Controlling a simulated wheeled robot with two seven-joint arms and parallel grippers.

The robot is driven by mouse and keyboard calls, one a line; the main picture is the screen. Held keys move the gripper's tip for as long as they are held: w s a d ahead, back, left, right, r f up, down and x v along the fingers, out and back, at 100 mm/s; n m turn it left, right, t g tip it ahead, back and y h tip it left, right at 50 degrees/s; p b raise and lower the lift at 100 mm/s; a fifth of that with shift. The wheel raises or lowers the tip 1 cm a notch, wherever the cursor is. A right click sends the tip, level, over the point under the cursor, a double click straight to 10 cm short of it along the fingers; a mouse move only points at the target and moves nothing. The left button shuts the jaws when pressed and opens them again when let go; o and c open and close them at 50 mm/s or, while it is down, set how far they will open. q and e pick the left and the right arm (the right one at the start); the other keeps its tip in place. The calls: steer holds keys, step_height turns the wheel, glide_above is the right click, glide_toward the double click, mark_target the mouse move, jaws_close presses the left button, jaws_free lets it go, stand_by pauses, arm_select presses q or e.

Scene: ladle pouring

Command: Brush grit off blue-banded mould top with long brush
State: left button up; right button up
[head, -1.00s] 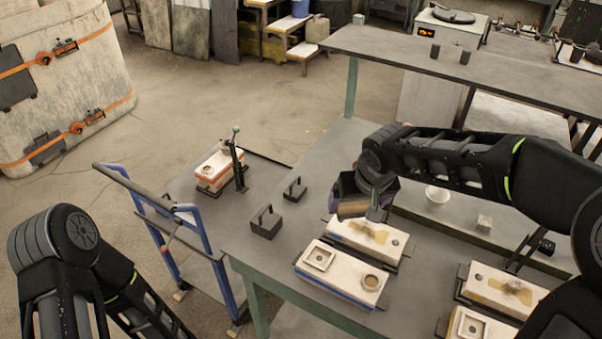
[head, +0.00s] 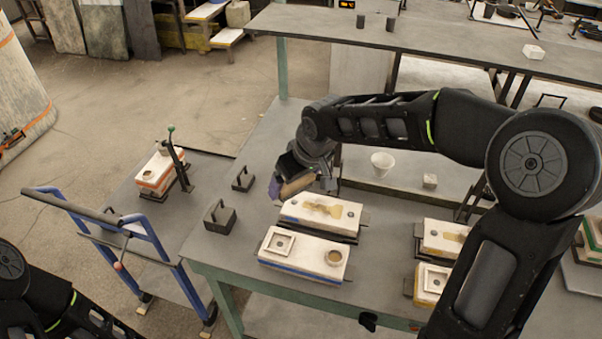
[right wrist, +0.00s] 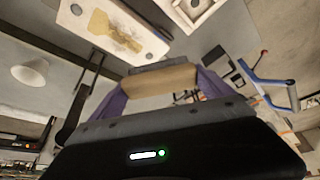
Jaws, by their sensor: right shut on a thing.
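The blue-banded mould top (head: 322,208) is a white block on the green-legged table, with a tan grit patch and a small dark hole on its upper face. It also shows in the right wrist view (right wrist: 115,32), patch uncovered. My right gripper (head: 290,182) is shut on the long brush (head: 297,186), whose tan wooden part also shows between the purple fingers in the right wrist view (right wrist: 160,80). The brush is near the mould's back left end and looks apart from it; its bristles cannot be made out. My left gripper is outside the view.
A second blue-banded block (head: 300,258) with a square frame and round cup lies in front. Dark handled weights (head: 220,217) stand left. Yellow-banded blocks (head: 443,236) lie right, and a white cup (head: 382,162) stands behind. A blue-handled cart (head: 150,235) adjoins the table.

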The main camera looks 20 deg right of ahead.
steer(key=n, duration=0.1)
steer(key=d+f+n+y, duration=0.1)
steer(key=n, duration=0.1)
steer(key=shift+w, duration=0.3)
steer(key=shift+w+d+n+g+y, duration=0.2)
steer(key=shift+n+g+y, duration=0.25)
steer(key=shift+n, duration=0.35)
steer(key=n, duration=0.2)
steer(key=d+n+g, duration=0.1)
steer(key=shift+w+r+y, duration=0.25)
steer(key=shift+w+y, duration=0.1)
steer(key=shift+f, duration=0.1)
